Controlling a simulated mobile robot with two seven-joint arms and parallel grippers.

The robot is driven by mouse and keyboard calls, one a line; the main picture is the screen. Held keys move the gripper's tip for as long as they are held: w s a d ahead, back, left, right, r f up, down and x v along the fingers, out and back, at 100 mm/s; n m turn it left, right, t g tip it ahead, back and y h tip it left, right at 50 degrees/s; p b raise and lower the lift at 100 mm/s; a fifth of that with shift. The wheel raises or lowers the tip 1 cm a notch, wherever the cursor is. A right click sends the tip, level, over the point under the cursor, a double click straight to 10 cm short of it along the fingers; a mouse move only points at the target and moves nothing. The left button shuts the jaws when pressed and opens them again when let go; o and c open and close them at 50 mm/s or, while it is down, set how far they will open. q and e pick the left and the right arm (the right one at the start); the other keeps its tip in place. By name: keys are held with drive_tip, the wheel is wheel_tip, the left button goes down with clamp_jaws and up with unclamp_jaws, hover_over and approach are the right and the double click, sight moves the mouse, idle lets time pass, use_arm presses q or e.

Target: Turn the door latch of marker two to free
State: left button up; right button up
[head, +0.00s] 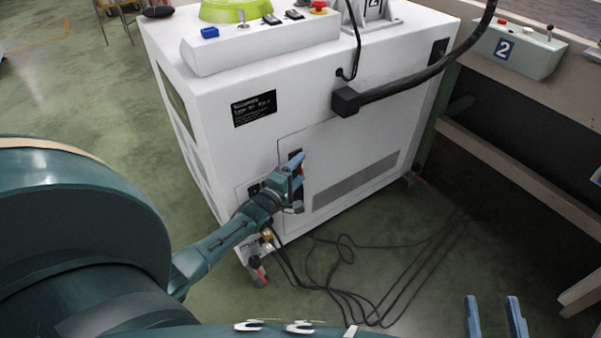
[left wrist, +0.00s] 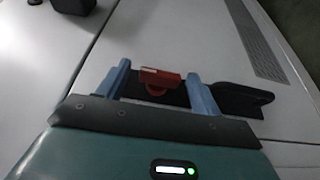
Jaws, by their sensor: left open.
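The marker is a white cabinet (head: 230,85) with a door on its front. The door latch is a red piece (left wrist: 160,76) on a black plate (left wrist: 175,95) with a black handle (left wrist: 243,98) beside it. A bit of red latch (head: 302,168) shows at my fingers in the head view. My left gripper (head: 297,166) is at the door's left edge. In the left wrist view its two blue fingers (left wrist: 160,86) stand apart, one on each side of the red latch; I cannot tell whether they touch it. My right gripper (head: 495,317) is open and empty, over the floor.
Black cables (head: 345,275) lie on the floor before the cabinet. A thick black hose (head: 420,78) leaves the cabinet's upper front. A control box (head: 515,48) labelled 2 sits on a beam at the right.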

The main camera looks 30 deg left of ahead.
use_arm(q)
drive_tip(key=shift+w, duration=0.75)
drive_tip(key=shift+c, duration=0.5)
drive_tip(key=c, duration=0.9)
